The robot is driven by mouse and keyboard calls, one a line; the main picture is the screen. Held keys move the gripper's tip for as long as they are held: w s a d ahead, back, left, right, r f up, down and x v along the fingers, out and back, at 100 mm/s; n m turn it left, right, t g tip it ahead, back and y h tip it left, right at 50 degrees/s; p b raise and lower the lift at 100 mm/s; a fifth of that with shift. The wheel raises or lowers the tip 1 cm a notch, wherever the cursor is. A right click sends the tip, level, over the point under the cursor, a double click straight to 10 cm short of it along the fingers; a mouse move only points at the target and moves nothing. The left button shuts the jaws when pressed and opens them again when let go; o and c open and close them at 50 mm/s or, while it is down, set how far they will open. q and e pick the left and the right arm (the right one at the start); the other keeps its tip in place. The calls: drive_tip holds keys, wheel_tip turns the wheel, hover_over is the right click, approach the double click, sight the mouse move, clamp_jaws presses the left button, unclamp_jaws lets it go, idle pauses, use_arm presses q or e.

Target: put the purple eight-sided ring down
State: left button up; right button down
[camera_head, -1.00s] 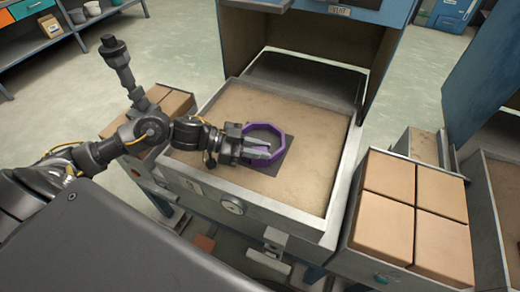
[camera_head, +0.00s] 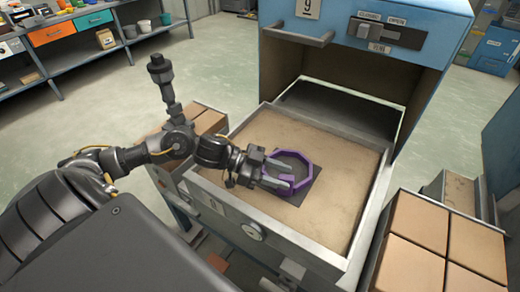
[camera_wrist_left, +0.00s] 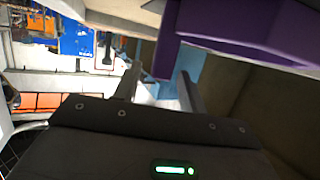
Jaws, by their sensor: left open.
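The purple eight-sided ring (camera_head: 313,169) appears to lie flat on a dark square patch (camera_head: 300,196) in the sand-coloured drawer bed (camera_head: 345,165). It also shows close up at the upper right of the left wrist view (camera_wrist_left: 240,32). My left gripper (camera_head: 284,182) is open at the ring's near left side. In the left wrist view its two fingers (camera_wrist_left: 160,88) stand apart, with the ring beyond and to the right. I cannot tell whether a finger touches the ring. My right gripper is not in view.
A blue oven-like housing (camera_head: 365,45) stands open behind the drawer. Tan blocks (camera_head: 420,220) sit in a tray at the right, and more blocks (camera_head: 206,122) sit left of the drawer. The bed right of the ring is clear. A shelf (camera_head: 95,45) stands far left.

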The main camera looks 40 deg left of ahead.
use_arm(q)
drive_tip(key=v, duration=0.7)
drive_tip(key=shift+s+a, duration=0.15)
drive_tip(key=shift+p+v, duration=0.35)
drive_tip(key=shift+v, duration=1)
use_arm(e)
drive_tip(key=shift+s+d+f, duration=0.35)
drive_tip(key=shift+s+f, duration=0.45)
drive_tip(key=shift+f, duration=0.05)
use_arm(q)
drive_tip(key=shift+r, duration=0.15)
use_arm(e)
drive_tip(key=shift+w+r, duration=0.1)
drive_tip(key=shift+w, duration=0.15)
use_arm(q)
drive_tip(key=shift+r, duration=0.1)
